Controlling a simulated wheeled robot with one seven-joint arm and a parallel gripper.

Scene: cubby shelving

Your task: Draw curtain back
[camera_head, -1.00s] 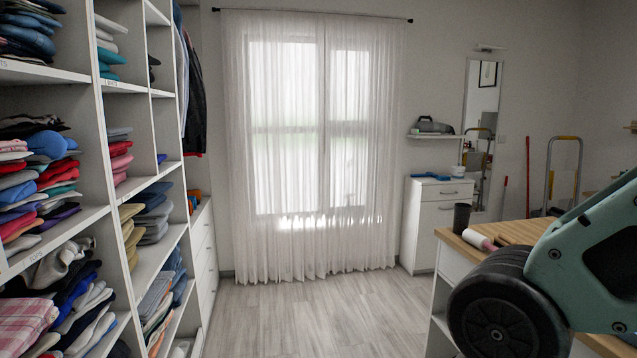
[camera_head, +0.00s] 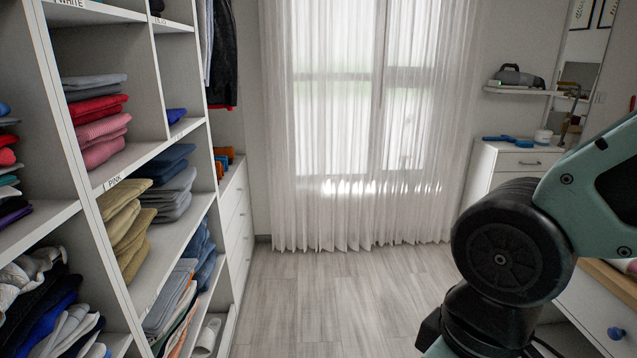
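The sheer white curtain (camera_head: 330,215) hangs closed across the window (camera_head: 345,110) in the far wall. It falls in vertical folds almost to the floor, and daylight shows through it. Its top and rod are out of the picture. My arm is at the right side, well in front of the curtain and apart from it. Only its upper links show, and my gripper is out of view.
Cubby shelves (camera_head: 155,165) with stacked folded clothes line the left. A white drawer cabinet (camera_head: 498,166) stands right of the curtain, below a wall shelf (camera_head: 520,91). A wooden-topped counter (camera_head: 607,283) is at the right, partly behind my arm. The grey floor (camera_head: 330,300) between is clear.

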